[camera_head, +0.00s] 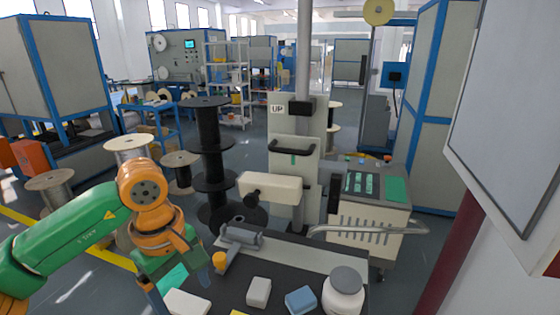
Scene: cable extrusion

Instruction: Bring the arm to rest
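My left arm, green and orange, comes in from the left and bends down at an orange joint over the left end of the dark work table (375,299). The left gripper (197,268) is at the arm's lower end, close to the table's left edge. I see nothing clearly held. My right arm and gripper are not in view.
On the table are a grey cylindrical fixture (240,236), an orange-capped piece (220,261), a white block (259,291), a blue block (300,299) and a white jar (343,294). Behind stand a black spool stack (211,150), a machine column (292,135) and a control cart (372,187).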

